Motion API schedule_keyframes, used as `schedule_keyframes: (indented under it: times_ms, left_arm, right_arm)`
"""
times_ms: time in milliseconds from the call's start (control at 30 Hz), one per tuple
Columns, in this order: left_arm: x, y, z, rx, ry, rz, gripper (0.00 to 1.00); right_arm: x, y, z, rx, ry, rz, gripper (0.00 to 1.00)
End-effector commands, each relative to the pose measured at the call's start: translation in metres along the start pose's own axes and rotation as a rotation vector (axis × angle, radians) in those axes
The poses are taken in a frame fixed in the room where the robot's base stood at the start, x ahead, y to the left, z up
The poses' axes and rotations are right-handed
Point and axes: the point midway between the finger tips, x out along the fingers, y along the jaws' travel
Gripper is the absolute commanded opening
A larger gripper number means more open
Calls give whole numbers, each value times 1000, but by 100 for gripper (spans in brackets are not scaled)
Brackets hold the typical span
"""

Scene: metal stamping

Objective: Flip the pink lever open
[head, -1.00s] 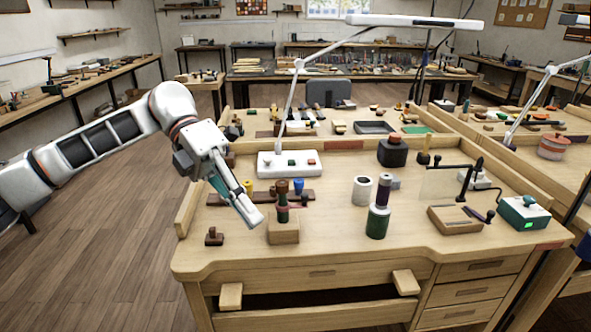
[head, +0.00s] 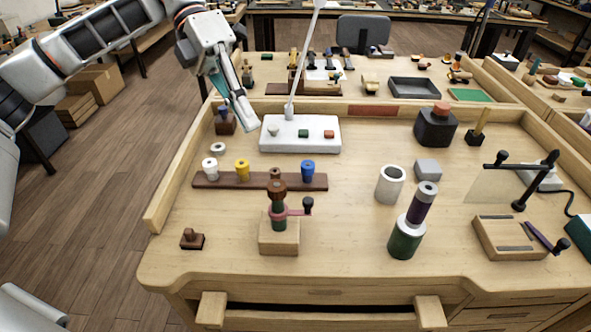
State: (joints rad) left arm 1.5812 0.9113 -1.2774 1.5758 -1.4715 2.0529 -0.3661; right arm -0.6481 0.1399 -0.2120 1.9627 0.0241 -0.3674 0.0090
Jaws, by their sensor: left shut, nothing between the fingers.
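The pink lever (head: 292,212) sticks out to the right from a small upright press with a green body (head: 278,222) and a brown top. A dark knob (head: 308,205) stands at the lever's outer end. The press stands on a light wooden block (head: 279,240) near the front of the bench. My left gripper (head: 246,120) is shut and empty. In the picture it is up and left of the press, beside the white box, clear of the lever. My right gripper is not in view.
Behind the press is a brown rack (head: 226,181) with coloured handles. A white box (head: 300,140) with buttons and a lamp arm stands farther back. A white cylinder (head: 390,184) and a green and purple tool (head: 405,236) stand to the right. A small brown stamp (head: 192,239) lies left.

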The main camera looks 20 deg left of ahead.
Motion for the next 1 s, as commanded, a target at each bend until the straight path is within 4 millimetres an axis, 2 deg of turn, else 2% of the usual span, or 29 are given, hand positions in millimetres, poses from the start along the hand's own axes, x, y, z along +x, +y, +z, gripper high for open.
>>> schedule_keyframes:
  times_ms: [233, 367, 467, 867, 1000]
  left_arm:
    - [1, 0, 0, 1, 0, 0, 0]
    - [9, 0, 0, 2, 2, -1, 0]
    - [22, 0, -1, 2, 4, -1, 0]
    - [99, -1, -1, 3, 4, -2, 0]
    - [115, -15, 0, 4, 2, -1, 0]
  right_arm:
    - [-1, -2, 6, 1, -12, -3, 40]
    - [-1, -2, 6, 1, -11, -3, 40]
    - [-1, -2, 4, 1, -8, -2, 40]
    - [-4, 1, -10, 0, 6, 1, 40]
    - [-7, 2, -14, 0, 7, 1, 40]
